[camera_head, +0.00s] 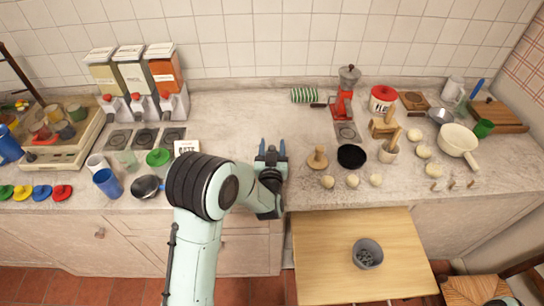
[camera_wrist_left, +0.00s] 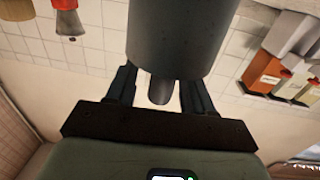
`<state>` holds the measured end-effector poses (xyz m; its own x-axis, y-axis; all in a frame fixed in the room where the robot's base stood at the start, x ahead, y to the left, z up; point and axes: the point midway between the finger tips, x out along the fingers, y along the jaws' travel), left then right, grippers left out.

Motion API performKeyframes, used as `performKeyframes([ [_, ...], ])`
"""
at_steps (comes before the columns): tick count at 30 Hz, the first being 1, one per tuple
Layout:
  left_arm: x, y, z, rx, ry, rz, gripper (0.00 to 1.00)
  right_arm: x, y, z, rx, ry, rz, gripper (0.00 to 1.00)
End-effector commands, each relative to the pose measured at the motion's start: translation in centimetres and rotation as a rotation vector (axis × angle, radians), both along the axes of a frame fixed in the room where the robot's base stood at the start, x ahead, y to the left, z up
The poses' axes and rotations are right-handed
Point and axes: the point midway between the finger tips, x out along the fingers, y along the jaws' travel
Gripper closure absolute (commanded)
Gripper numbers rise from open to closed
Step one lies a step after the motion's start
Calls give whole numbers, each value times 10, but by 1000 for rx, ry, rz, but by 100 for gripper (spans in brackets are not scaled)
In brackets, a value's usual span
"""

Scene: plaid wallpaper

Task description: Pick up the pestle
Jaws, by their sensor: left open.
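My left gripper (camera_head: 271,148) is open over the counter's front middle, well to the left of the mortar. In the left wrist view, my left gripper (camera_wrist_left: 160,88) has its fingers apart. A large dark grey cylinder with a narrower rounded end (camera_wrist_left: 160,92) shows at and between them. I cannot tell what this is or whether the fingers touch it. My right gripper is not in view.
A red grinder (camera_head: 343,104) stands behind. Dispensers (camera_head: 136,78) stand at the back left. A pull-out board (camera_head: 320,275) holds a grey bowl (camera_head: 367,247).

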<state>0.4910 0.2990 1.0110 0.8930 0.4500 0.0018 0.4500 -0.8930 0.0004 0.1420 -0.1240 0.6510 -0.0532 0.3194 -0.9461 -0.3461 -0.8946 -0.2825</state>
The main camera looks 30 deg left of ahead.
Motion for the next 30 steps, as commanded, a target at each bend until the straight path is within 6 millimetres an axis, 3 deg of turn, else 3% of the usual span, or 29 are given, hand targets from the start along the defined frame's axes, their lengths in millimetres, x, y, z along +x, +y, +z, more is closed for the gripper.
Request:
performKeyframes([
  [10,8,5,-2,-1,3,0,48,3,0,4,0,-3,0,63],
  [15,8,5,-2,-1,3,0,100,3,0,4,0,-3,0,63],
  [25,8,4,0,-1,0,0,100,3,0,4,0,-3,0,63],
  [30,8,4,13,-1,-3,0,100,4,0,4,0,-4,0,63],
])
